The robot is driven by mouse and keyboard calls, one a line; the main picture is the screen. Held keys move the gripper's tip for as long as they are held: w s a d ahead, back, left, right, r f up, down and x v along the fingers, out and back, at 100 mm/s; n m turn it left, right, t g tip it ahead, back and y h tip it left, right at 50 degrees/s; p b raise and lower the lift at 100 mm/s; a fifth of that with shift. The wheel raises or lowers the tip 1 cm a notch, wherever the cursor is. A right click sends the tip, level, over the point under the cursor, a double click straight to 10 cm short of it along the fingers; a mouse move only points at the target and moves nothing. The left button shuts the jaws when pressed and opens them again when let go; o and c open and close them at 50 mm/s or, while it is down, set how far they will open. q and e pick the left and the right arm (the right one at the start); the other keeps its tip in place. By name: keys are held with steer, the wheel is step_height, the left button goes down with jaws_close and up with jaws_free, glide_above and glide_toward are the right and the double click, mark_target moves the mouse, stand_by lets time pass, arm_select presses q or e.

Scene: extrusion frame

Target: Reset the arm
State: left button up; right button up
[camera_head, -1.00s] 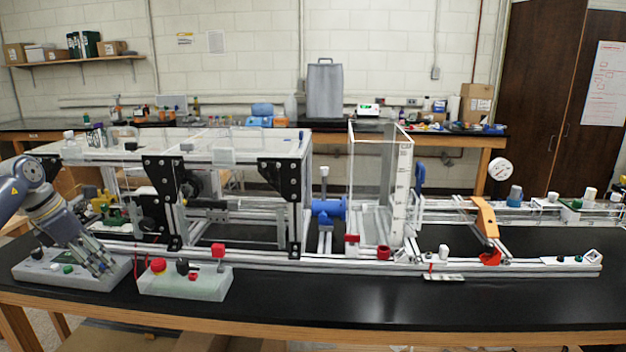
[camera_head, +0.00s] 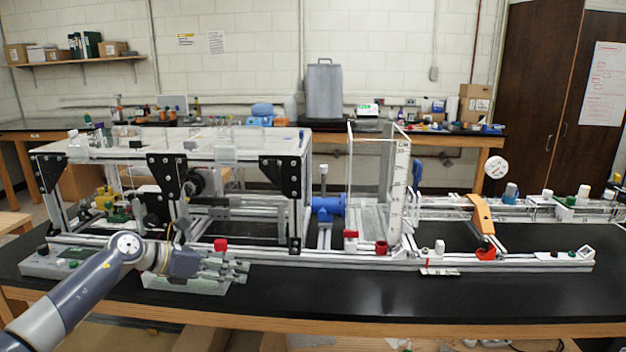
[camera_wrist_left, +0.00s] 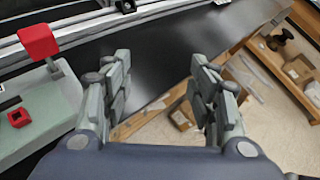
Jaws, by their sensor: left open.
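My left arm (camera_head: 80,283) comes in from the lower left in the head view. Its gripper (camera_head: 238,272) points right, in front of and partly over the pale box with the red knob (camera_head: 221,245). In the left wrist view the gripper (camera_wrist_left: 165,92) is open, with nothing between its fingers. The black tabletop and its wooden edge show between and beyond them. The same red knob (camera_wrist_left: 38,42) and pale box (camera_wrist_left: 40,125) are at the left of that view. My right gripper is not in view.
The extrusion frame (camera_head: 300,257) runs along the black bench (camera_head: 400,300) behind the gripper. A grey control box (camera_head: 40,265) sits at the left end. An orange bracket (camera_head: 482,215) stands at the right. The bench front right of the gripper is clear.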

arm_select(q)
steer(key=s+d+r+n+t+h, duration=0.1)
steer(key=s+d+n+t, duration=0.1)
steer(key=d+n+t, duration=0.3)
steer(key=s+d+r+n+t+h, duration=0.1)
steer(key=s+d+n+t+h, duration=0.15)
steer(key=d+n, duration=0.45)
steer(key=s+a+f+n+g+y, duration=0.1)
steer(key=s+a+f+n+y, duration=0.55)
steer(key=s+f+n, duration=0.4)
steer(key=s+a+f+n+g+y, duration=0.1)
steer(key=s+a+f+n+y, duration=0.6)
steer(key=n, duration=0.7)
steer(key=s+f+n+g, duration=0.3)
steer(key=s+f+g, duration=0.1)
steer(key=s, duration=0.8)
steer(key=s+f+n+g, duration=0.3)
steer(key=s+f+g, duration=0.2)
steer(key=s, duration=0.7)
step_height(320, 180, down, 25)
steer(key=s+g, duration=0.1)
steer(key=s+a+f+g, duration=0.1)
steer(key=s+a+f, duration=0.1)
steer(key=s+f, duration=1.5)
steer(key=shift+s+a+m, duration=0.2)
steer(key=shift+a+m, duration=0.05)
steer(key=shift+m, duration=0.2)
